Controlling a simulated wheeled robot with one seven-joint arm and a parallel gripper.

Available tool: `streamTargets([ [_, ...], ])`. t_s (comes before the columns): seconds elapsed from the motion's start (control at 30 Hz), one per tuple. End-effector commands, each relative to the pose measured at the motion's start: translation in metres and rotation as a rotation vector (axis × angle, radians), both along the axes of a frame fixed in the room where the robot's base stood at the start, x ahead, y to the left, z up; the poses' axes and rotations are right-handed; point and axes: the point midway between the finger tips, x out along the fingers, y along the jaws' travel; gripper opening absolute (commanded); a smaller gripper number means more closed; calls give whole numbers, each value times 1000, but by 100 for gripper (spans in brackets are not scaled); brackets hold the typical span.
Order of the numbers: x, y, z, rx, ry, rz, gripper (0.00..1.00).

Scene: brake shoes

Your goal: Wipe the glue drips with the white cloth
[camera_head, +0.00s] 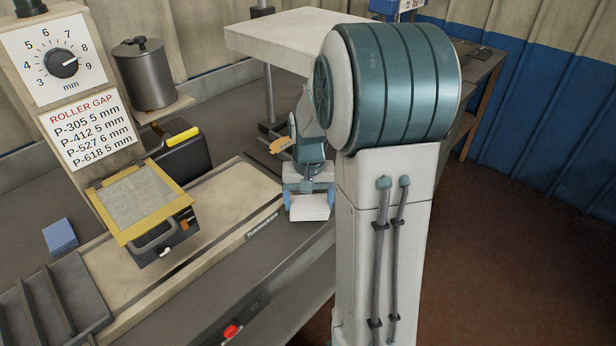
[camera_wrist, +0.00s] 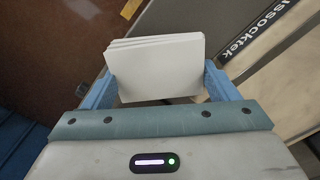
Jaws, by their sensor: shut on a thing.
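My gripper (camera_head: 308,190) is shut on a white folded cloth (camera_head: 309,208), a stack of flat layers. It is above or near the right end of the bench, beside the beige strip (camera_head: 235,205); I cannot tell whether the cloth touches the surface. In the wrist view, the cloth (camera_wrist: 155,70) sits between the two blue fingers of my gripper (camera_wrist: 160,88), its layers fanned slightly at the top left. I cannot make out any glue drips in either view.
A yellow-framed box (camera_head: 182,207) with a handle stands on the beige strip. A lidded pot (camera_head: 146,78) stands behind, and a white slab (camera_head: 275,38) is raised at the back.

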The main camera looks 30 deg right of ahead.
Motion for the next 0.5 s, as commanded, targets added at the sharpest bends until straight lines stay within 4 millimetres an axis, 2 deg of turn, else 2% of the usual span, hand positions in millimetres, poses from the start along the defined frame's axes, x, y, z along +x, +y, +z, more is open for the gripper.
streamTargets([
  [0.03,0,0,7,1,0,-1,60],
  [0.5,1,1,50,1,-1,2,60],
])
